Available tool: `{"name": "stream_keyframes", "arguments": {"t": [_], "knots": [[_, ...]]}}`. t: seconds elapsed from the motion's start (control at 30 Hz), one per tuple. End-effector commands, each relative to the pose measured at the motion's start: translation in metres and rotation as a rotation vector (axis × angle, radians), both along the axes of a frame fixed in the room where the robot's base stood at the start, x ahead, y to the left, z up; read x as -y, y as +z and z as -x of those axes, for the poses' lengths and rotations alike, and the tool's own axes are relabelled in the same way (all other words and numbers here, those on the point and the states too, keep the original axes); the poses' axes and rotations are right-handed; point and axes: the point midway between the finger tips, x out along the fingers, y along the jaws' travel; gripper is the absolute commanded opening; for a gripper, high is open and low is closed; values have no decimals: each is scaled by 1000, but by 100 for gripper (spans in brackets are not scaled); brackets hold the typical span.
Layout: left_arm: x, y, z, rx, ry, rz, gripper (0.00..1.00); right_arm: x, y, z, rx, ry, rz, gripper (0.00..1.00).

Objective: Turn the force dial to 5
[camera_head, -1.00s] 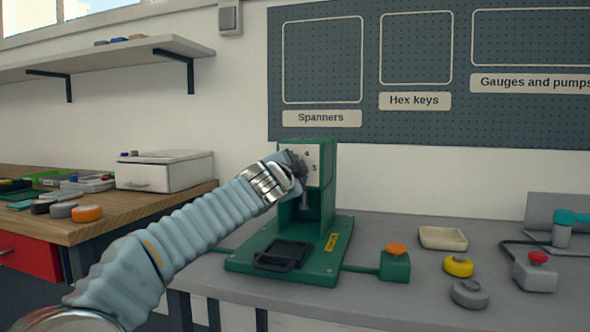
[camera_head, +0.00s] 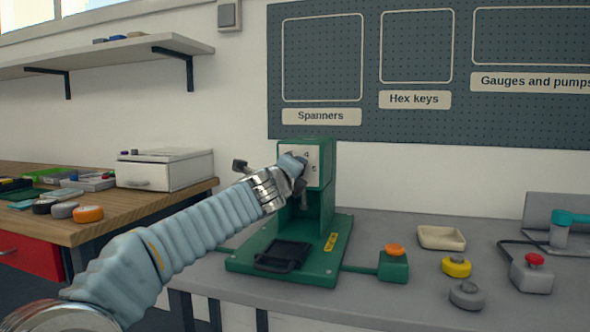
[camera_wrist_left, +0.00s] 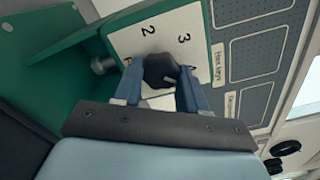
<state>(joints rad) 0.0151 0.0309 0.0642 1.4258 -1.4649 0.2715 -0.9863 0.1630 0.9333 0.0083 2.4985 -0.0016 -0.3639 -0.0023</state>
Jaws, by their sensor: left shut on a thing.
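The green press (camera_head: 325,210) stands on the grey bench, with a white dial plate (camera_head: 313,163) on the front of its head. In the left wrist view the plate (camera_wrist_left: 140,45) shows the numbers 2 and 3; others are partly hidden. The dark force dial (camera_wrist_left: 160,71) sits between the fingers of my left gripper (camera_wrist_left: 158,88), which is shut on it. A light mark shows on the dial's lower side, close to a partly covered number. In the head view my left gripper (camera_head: 297,168) covers the dial and part of the plate. My right gripper is not in view.
A green box with an orange button (camera_head: 395,250) is joined to the press. A wooden bench with a white case (camera_head: 165,170) is at left.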

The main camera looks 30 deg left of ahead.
Motion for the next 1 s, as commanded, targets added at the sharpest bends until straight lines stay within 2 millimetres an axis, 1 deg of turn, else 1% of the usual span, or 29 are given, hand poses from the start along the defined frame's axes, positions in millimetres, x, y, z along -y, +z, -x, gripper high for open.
{"name": "stream_keyframes", "arguments": {"t": [0.6,0.8,1.0], "knots": [[0,-3,0,-138,-4,-555,11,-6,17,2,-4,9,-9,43],[0,-4,-1,-173,-5,-695,11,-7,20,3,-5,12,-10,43],[-1,-5,0,-195,-5,-790,11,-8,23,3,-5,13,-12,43]]}}
